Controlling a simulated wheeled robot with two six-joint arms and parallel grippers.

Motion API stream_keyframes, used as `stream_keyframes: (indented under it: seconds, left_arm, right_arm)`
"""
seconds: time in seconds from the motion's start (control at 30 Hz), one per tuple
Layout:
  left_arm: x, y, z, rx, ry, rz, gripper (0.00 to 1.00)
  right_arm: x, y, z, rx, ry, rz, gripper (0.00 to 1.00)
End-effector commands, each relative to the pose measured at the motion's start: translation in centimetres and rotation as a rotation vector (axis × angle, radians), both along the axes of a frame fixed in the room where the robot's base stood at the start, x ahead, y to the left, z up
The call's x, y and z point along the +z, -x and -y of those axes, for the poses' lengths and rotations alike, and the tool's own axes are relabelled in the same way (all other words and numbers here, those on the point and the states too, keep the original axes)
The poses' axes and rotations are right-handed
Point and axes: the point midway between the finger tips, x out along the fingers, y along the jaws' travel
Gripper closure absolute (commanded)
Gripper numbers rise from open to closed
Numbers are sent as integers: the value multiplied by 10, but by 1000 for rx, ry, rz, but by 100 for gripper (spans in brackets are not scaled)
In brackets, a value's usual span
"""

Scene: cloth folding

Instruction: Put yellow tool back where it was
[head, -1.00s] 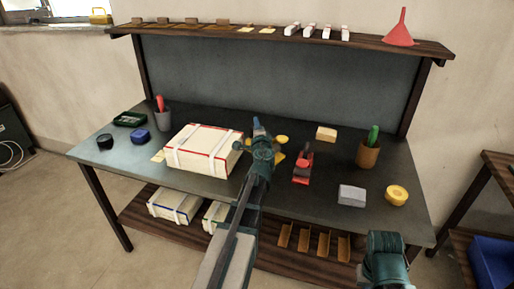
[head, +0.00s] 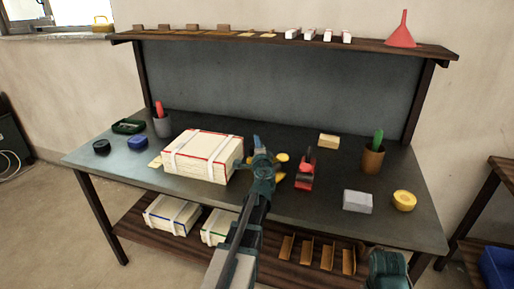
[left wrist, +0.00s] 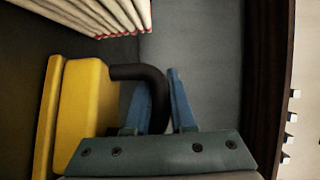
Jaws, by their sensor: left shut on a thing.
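The yellow tool (left wrist: 90,110) has a yellow body and a dark curved handle. In the left wrist view, my left gripper (left wrist: 157,95) has its blue fingers on either side of the handle and is shut on it. In the head view, the gripper (head: 257,143) is over the middle of the workbench, right of the large strapped box. Only yellow bits of the tool (head: 282,158) show there, behind my wrist. I cannot tell whether the tool touches the bench. Of my right arm only a teal part shows at the lower right; its gripper is out of view.
The strapped box (head: 203,157) is close on the left. A red-and-black tool (head: 305,172) is close on the right. A grey block (head: 357,201), yellow roll (head: 404,201) and brown cup (head: 373,160) stand farther right. A shelf (head: 270,38) runs above the bench (head: 120,170).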

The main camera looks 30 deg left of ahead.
Motion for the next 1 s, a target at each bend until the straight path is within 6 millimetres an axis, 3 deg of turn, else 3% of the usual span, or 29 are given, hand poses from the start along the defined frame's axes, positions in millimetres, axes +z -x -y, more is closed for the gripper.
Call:
stream_keyframes:
  seconds: [0.23, 0.27, 0.4, 0.83, 1.0]
  left_arm:
    - [-2, 0, 0, 0, 0, 0, 100]
    - [-1, 0, 0, 0, 0, 0, 72]
    - [-1, 0, 0, 0, 0, 0, 47]
    - [2, 1, 0, 0, 0, 0, 47]
    - [1, 16, 12, -1, 0, 0, 47]
  right_arm:
    - [-3, 0, 0, 0, 0, 0, 100]
    - [-1, 0, 0, 0, 0, 0, 100]
    - [-1, 0, 0, 0, 0, 0, 100]
    - [2, 0, 0, 0, 0, 0, 100]
    - [1, 0, 0, 0, 0, 0, 100]
